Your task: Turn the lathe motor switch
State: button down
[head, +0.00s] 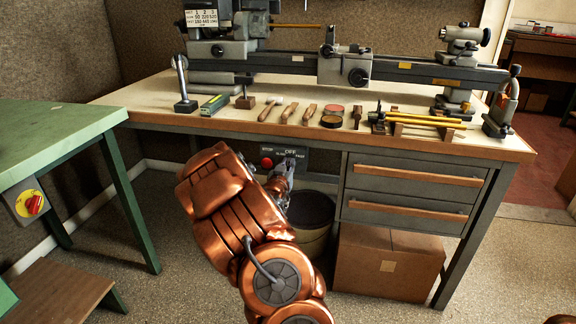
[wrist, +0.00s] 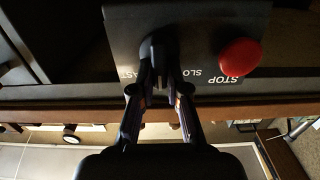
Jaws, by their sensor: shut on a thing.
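The lathe motor switch (wrist: 158,40) is a dark knob on a grey panel (wrist: 120,25), seen upside down at the top of the wrist view. The panel also shows in the head view (head: 302,160), under the bench's front edge, with STOP and OFF lettering. A red stop button (wrist: 240,57) sits beside the switch, and also shows in the head view (head: 266,163). My gripper (wrist: 160,78) is shut on the switch, one finger on each side. In the head view my gripper (head: 286,167) covers most of the knob. The switch's exact setting is hard to read.
The lathe (head: 345,66) stands on the bench (head: 225,119), with hand tools and small tins along the front. Drawers (head: 415,178) and a cardboard box (head: 385,265) are right of the panel. A bin (head: 312,212) stands below it. A green table (head: 50,140) is at left.

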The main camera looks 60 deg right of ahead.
jog(key=shift+w+n, duration=0.1)
jog(key=shift+n, duration=0.3)
jog(key=shift+w+a+n+p, duration=0.15)
jog(key=shift+n+p, duration=0.2)
jog(key=shift+n, duration=0.8)
jog(key=shift+w+n+p, duration=0.15)
jog(key=shift+n+p, duration=0.25)
jog(key=shift+n, duration=0.8)
jog(key=shift+w+a+n+p, duration=0.15)
jog(key=shift+n+p, duration=0.2)
jog(key=shift+n, duration=0.8)
jog(key=c, duration=1.2)
grip_release()
jog(key=shift+d+f, duration=0.1)
jog(key=shift+o, duration=0.2)
jog(key=v, duration=0.7)
jog(key=shift+s+a, duration=0.15)
jog(key=shift+a, duration=0.05)
